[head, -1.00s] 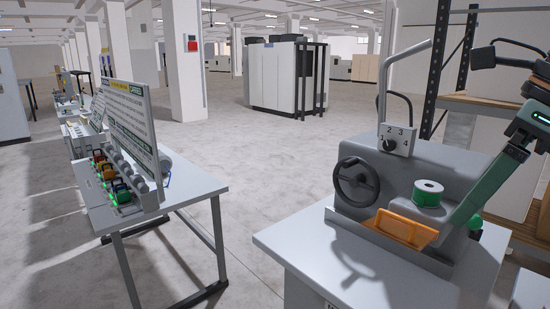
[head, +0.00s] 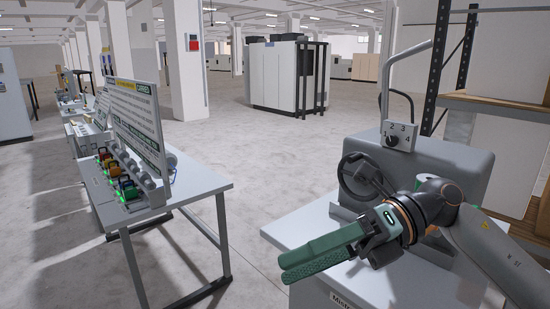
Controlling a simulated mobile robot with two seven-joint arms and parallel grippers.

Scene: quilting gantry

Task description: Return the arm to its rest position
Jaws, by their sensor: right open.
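My right arm comes in from the right side of the head view. My right gripper (head: 287,266) reaches out to the left across the front of the grey machine (head: 463,158). Its green fingers are open, with a narrow gap and nothing seen between them. The black handwheel (head: 352,172) is just behind the gripper and partly covered by it. My arm and gripper hide most of the machine's front, where the orange tray and green spool stood. My left gripper is out of view.
The machine stands on a white-topped table (head: 292,232), with a numbered dial box (head: 398,136) and hooked post on top. A second table (head: 205,182) at left carries a sign board (head: 136,118) and several coloured padlock-like items. Bare floor lies between the tables. A shelf rack is at right.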

